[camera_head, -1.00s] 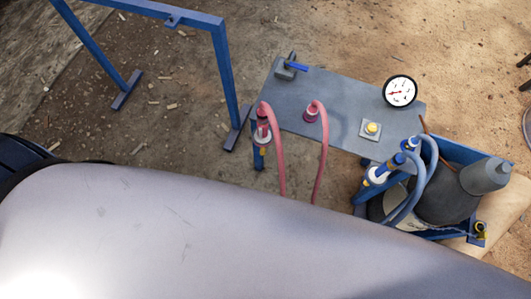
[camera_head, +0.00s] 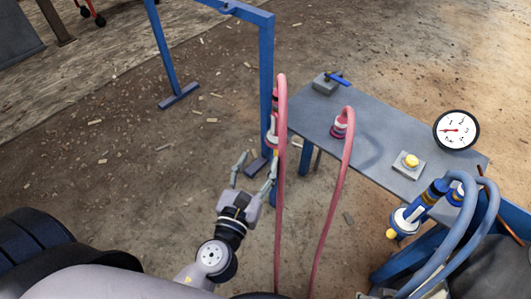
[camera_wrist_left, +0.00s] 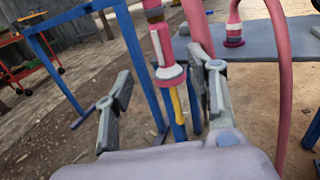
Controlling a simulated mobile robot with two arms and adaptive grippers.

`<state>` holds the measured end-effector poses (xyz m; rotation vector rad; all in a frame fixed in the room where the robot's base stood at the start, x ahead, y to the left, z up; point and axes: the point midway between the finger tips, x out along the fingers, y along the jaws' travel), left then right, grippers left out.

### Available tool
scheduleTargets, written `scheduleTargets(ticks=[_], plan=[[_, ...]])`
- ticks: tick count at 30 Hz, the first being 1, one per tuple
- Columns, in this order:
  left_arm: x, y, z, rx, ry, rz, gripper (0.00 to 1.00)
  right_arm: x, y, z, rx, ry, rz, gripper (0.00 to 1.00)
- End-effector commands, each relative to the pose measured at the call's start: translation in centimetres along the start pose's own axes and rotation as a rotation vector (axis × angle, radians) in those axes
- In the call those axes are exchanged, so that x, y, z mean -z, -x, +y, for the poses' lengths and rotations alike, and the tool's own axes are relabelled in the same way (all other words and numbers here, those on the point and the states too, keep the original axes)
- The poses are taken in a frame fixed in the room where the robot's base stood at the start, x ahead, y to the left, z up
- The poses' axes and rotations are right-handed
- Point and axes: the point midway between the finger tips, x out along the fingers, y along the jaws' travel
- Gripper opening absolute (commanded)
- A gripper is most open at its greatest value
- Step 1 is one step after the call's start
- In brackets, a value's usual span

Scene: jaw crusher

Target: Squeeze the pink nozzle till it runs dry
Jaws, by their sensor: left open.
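The pink nozzle (camera_head: 271,138) hangs at the table's left end, partly hidden behind a pink hose (camera_head: 280,190) in the head view. In the left wrist view the pink nozzle (camera_wrist_left: 168,72) points downward, with a yellow strip at its lower part. My left gripper (camera_head: 256,166) is open, just below and left of the nozzle in the head view. In the left wrist view the nozzle appears between the spread fingers of the left gripper (camera_wrist_left: 167,88); I see no clear contact. My right gripper is not in view.
The grey table (camera_head: 385,150) carries a pink hose fitting (camera_head: 340,125), a blue-handled valve (camera_head: 328,83), a yellow button (camera_head: 411,161) and a gauge (camera_head: 456,130). A blue nozzle (camera_head: 408,220) hangs at right. A blue frame (camera_head: 266,80) stands behind the pink nozzle.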

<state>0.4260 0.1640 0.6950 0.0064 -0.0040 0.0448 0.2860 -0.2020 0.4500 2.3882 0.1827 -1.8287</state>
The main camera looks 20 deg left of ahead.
Motion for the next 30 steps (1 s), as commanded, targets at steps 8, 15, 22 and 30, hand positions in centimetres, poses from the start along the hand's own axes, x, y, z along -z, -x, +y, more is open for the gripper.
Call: scheduleTargets(ticks=[8,15,22,30], plan=[[-0.4,-5.0,0.0,0.0,0.003,-0.001,0.51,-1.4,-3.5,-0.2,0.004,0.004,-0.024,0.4],[-0.1,-9.8,0.0,0.0,0.005,0.0,0.51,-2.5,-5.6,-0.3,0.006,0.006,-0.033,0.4],[-0.1,-14.0,0.0,0.0,0.006,0.001,0.51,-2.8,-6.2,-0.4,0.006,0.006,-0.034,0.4],[0.1,-16.4,0.0,0.001,0.005,0.003,0.51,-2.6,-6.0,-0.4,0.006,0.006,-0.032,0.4]])
